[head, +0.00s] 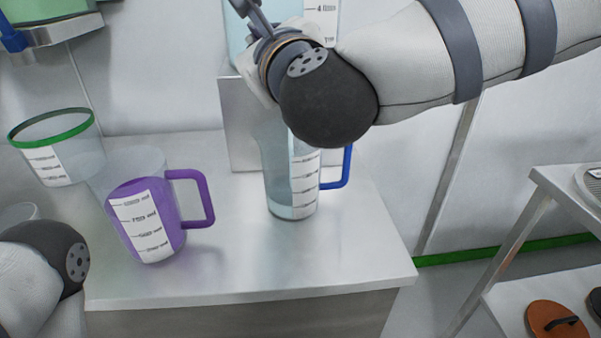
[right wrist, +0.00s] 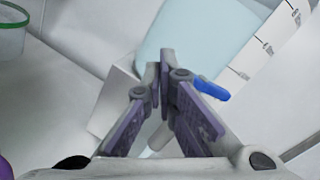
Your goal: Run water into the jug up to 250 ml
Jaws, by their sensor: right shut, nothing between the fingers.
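A clear jug with a blue handle (head: 277,185) stands upright on the steel table, below the water tank. A shallow layer seems to lie at its bottom; its exact level against the marks is unclear. The pale-blue tank (head: 236,45) also shows in the right wrist view (right wrist: 195,40), with a blue tap lever (right wrist: 210,88). My right gripper (head: 254,10) is shut and empty in front of the tank. In the wrist view its fingertips (right wrist: 163,70) are just left of the lever; contact is unclear. My right wrist hides the tap in the head view. My left gripper is out of view.
A jug with purple contents and a purple handle (head: 190,180) stands left of the blue-handled jug. A green-rimmed container (head: 60,165) is behind it. The table's (head: 330,275) front right is clear. A rack (head: 545,190) stands at the right.

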